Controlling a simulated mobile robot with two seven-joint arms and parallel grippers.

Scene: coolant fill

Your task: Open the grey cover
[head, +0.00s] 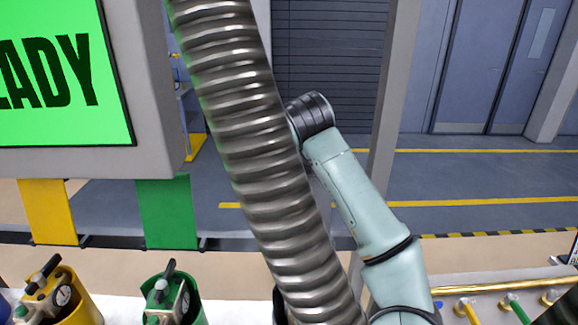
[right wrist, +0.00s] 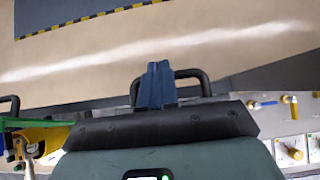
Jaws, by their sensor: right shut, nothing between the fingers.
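I cannot make out the grey cover for certain in either view. My right gripper (right wrist: 156,84) shows in the right wrist view with its blue fingers together and nothing between them. A black loop-shaped handle (right wrist: 205,80) shows around and behind the fingers. I cannot tell whether the fingers touch it or what it belongs to. In the head view a pale green arm of mine runs down behind the ribbed hose, and its gripper is out of the picture. My left gripper is in neither view.
A thick ribbed metal hose (head: 255,150) crosses the head view. A screen (head: 60,75) with green display is at left. Yellow (head: 60,300) and green (head: 175,300) gauge-topped containers stand at lower left. Coloured valves (right wrist: 289,105) sit at right in the wrist view.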

